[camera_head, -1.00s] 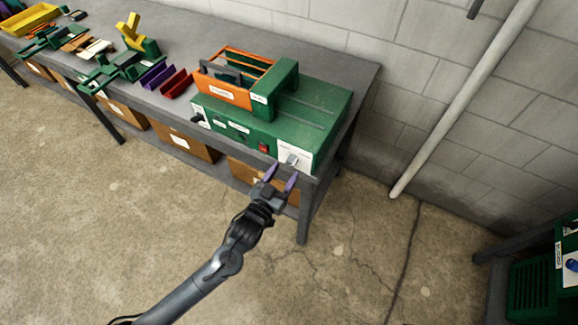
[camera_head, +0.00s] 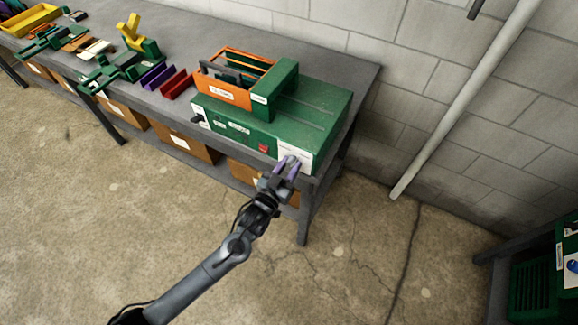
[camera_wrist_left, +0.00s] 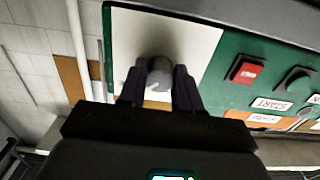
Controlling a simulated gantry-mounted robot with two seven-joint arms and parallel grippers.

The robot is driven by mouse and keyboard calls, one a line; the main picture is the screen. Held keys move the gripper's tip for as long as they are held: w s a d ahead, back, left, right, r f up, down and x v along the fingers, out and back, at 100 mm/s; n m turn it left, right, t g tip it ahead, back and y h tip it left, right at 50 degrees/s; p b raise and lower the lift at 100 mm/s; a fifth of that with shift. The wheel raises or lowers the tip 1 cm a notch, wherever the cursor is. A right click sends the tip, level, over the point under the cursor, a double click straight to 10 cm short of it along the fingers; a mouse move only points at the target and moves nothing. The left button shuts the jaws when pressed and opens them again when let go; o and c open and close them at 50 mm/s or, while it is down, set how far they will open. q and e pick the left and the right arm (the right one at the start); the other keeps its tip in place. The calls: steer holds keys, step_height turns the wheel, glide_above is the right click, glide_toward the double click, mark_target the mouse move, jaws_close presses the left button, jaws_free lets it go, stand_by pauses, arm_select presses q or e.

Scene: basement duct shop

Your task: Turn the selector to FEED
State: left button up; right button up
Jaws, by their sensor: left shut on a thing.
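The green machine (camera_head: 318,112) stands on the grey bench, with a white selector plate (camera_head: 306,158) at the right end of its front panel. The grey selector knob (camera_wrist_left: 160,72) sits on that plate, shown close up in the left wrist view. My left gripper (camera_head: 288,166) reaches it from the front. Its two purple-grey fingers, also in the left wrist view (camera_wrist_left: 160,88), are shut on the knob, one on each side. The lettering on the plate is too small or hidden to read, so the knob's setting cannot be told. My right gripper is not in view.
Cardboard boxes (camera_head: 185,143) fill the lower shelf. Another green machine (camera_head: 532,290) stands at far right. The floor in front is clear.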

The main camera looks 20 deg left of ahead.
arm_select(q)
steer(key=shift+c, duration=0.6)
